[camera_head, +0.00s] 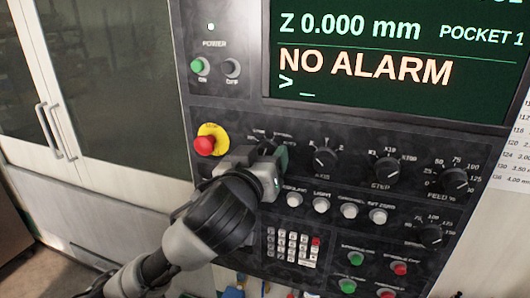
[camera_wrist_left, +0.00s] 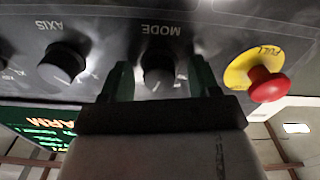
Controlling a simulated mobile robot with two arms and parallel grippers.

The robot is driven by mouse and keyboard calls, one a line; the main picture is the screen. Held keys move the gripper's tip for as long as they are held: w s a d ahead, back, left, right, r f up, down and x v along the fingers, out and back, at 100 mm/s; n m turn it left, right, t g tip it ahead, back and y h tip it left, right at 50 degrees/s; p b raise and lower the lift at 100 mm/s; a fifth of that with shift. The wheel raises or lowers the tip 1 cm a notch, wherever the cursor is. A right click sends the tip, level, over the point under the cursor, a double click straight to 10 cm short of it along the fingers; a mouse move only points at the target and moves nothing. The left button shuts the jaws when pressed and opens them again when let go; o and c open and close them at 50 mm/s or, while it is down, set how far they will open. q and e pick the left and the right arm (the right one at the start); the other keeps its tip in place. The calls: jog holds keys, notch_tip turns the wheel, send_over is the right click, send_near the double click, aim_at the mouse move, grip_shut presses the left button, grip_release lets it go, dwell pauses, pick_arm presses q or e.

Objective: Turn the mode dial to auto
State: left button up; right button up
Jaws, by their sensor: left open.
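The mode dial (camera_wrist_left: 158,72) is a dark round knob under the label MODE, which appears upside down in the left wrist view. My left gripper (camera_head: 270,160) is at the panel in front of this dial. In the left wrist view its two green-grey fingers stand apart, one on each side of the dial, with dark gaps between them and the knob. I cannot tell whether either finger touches it. In the head view the gripper hides most of the dial, and its position labels are too small to read. My right gripper is not in view.
The red emergency stop (camera_head: 205,145) on its yellow ring sits close left of the gripper. The axis dial (camera_head: 324,159) is close right, with a row of white buttons (camera_head: 321,205) below. The screen (camera_head: 400,60) above reads NO ALARM. A keypad (camera_head: 291,247) is lower down.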

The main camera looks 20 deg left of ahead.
pick_arm(q)
jog(key=shift+s, duration=0.2)
jog(key=shift+r, duration=0.1)
jog(key=shift+c, duration=1.3)
jog(key=c, duration=0.5)
jog(key=shift+c, duration=0.9)
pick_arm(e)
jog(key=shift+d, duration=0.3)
